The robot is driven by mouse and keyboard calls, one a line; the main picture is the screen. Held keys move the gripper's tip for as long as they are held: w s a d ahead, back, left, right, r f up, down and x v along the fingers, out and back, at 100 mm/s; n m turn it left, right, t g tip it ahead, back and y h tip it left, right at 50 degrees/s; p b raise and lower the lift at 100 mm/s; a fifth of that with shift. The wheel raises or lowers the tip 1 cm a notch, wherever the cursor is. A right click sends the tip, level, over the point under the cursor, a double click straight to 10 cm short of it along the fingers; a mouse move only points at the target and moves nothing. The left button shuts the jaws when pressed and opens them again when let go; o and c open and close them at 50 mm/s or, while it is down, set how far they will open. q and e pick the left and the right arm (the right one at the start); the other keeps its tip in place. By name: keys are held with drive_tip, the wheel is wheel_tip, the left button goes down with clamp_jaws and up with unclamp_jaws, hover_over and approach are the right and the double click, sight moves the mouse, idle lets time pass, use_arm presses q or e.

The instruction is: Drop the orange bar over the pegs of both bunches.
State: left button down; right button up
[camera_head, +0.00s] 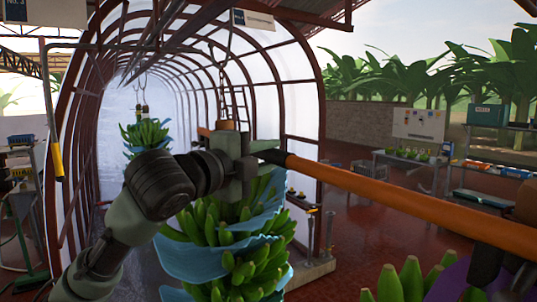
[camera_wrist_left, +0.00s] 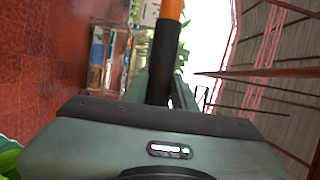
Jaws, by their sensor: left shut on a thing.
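My left gripper (camera_head: 248,155) is shut on the black end grip of the orange bar (camera_head: 400,197). The bar runs from it to the right edge of the head view, dropping slightly in the picture; its far end is out of view. In the left wrist view the black grip and some orange of the bar (camera_wrist_left: 171,9) rise from the gripper. The near bunch (camera_head: 240,225), with blue sheets, hangs below the left gripper. Its brown-orange hanger cap (camera_head: 228,125) shows just behind; its peg is hidden. The second bunch (camera_head: 405,283), with a purple cover, is partly in view at lower right.
A brown-orange part (camera_head: 525,205) and dark shapes sit beside the bar at the right edge, unclear. Another bunch (camera_head: 145,135) hangs farther back by the arched tunnel. A table (camera_head: 410,160) and shelves stand at the back right. Red floor between is open.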

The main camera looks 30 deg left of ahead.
use_arm(q)
drive_tip(key=shift+f, duration=0.45)
drive_tip(key=c, duration=1.1)
unclamp_jaws()
drive_tip(key=shift+c, duration=0.2)
drive_tip(key=shift+o, duration=0.4)
drive_tip(key=shift+s, duration=0.1)
drive_tip(key=shift+s+f+b, duration=0.1)
drive_tip(key=shift+s+b, duration=0.15)
drive_tip(key=shift+b, duration=0.2)
drive_tip(key=s+a+b, duration=0.1)
drive_tip(key=s+b, duration=0.1)
drive_tip(key=s, duration=0.5)
drive_tip(key=shift+b, duration=0.4)
drive_tip(key=shift+a, duration=0.1)
